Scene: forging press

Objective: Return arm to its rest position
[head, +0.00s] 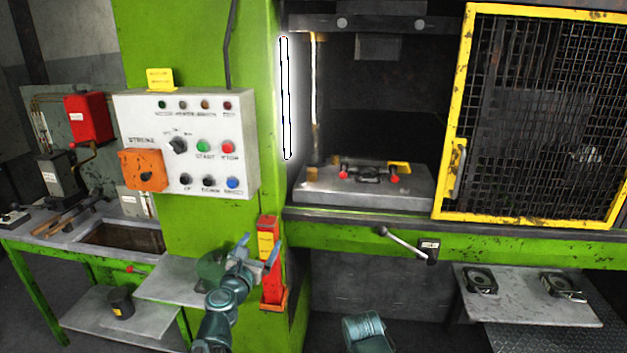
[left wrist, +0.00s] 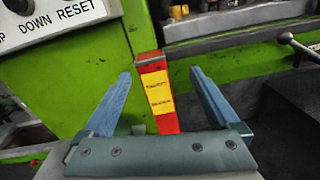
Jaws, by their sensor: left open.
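My left gripper (head: 258,246) is open in the head view, in front of the green press column below the control panel. In the left wrist view its two blue fingers (left wrist: 160,78) are spread apart, with nothing clamped between them. A red block with yellow labels (head: 268,240) stands upright in an orange-red holder (head: 274,302) on the column. In the left wrist view the red block (left wrist: 158,95) shows between the fingers, apart from both. How deep it sits between them is unclear. My right gripper is not in view.
The control panel (head: 190,142) is above the left gripper. The press bed (head: 365,190) and the yellow-framed mesh guard (head: 452,120) are at the right. A lever handle (head: 402,242) juts from the green beam. A workbench (head: 60,225) stands left; a small table (head: 525,310) lower right.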

